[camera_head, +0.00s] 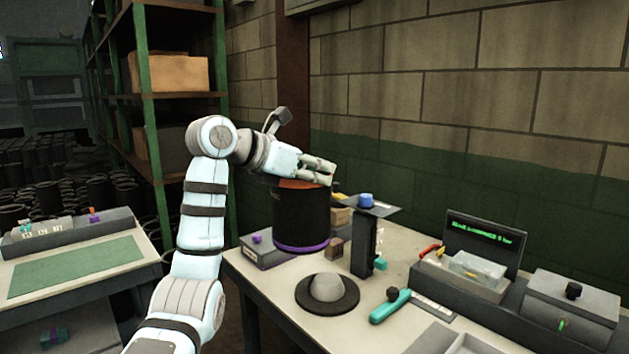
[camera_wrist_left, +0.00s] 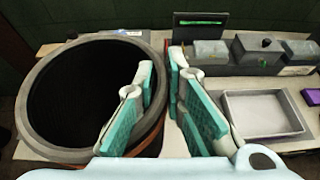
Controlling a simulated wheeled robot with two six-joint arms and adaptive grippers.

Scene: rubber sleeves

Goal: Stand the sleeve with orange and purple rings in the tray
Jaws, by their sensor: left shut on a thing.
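The sleeve (camera_head: 298,220) is a wide black cylinder, upright at the back left of the workbench. It has a purple ring at its bottom and orange at its top. My left gripper (camera_head: 324,171) is shut on its top rim. In the left wrist view the sleeve's open mouth (camera_wrist_left: 28,110) lies at the left, and its wall runs between my two fingers (camera_wrist_left: 163,78). I cannot tell whether its bottom touches the bench. The tray (camera_wrist_left: 228,108), shallow and grey with a pale floor, is empty at the right; its edge shows in the head view (camera_head: 470,341). My right gripper is out of view.
Grey boxes and a display (camera_head: 485,242) line the right back. A second table (camera_head: 75,268) is at the left.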

